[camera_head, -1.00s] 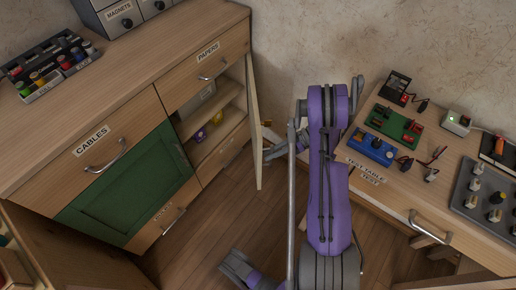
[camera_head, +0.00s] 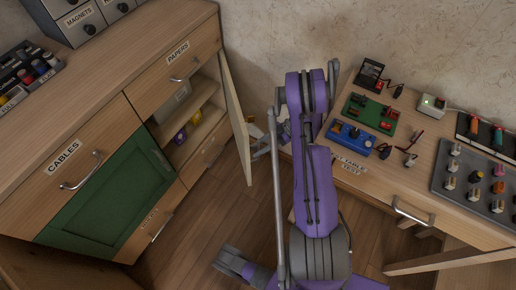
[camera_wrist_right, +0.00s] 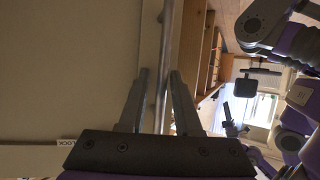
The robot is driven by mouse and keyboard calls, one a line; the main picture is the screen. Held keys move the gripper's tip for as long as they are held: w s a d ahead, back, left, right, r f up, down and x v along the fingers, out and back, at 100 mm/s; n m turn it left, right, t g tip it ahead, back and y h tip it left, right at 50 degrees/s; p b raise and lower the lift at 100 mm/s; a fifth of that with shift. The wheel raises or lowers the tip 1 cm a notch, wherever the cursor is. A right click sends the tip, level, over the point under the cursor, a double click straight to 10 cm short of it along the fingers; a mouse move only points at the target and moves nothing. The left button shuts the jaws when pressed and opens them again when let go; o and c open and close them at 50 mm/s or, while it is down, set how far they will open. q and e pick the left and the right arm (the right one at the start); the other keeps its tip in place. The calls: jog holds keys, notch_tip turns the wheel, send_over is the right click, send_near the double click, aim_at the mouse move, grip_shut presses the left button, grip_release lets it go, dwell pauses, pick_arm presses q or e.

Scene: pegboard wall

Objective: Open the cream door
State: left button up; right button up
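The cream door (camera_head: 237,125) stands swung out from the right end of the wooden cabinet, seen nearly edge-on, with the shelves behind it exposed. In the right wrist view its flat cream face (camera_wrist_right: 70,65) fills the left side. A grey bar (camera_wrist_right: 166,50), seemingly its handle, runs between the fingers of my right gripper (camera_wrist_right: 160,75). The fingers look slightly apart, with narrow gaps beside the bar. In the head view my right gripper (camera_head: 263,150) is at the door's outer side, partly hidden by my purple arm.
The cabinet has a green door (camera_head: 110,205), a CABLES drawer (camera_head: 70,165) and a PAPERS drawer (camera_head: 175,75). A test table (camera_head: 420,185) with electronics stands close on the right. Bare floor (camera_head: 205,215) lies between them.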

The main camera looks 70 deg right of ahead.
aim_at(258, 141)
jog(key=shift+o, duration=0.6)
notch_tip(258, 141, up, 10)
jog(key=p, duration=0.7)
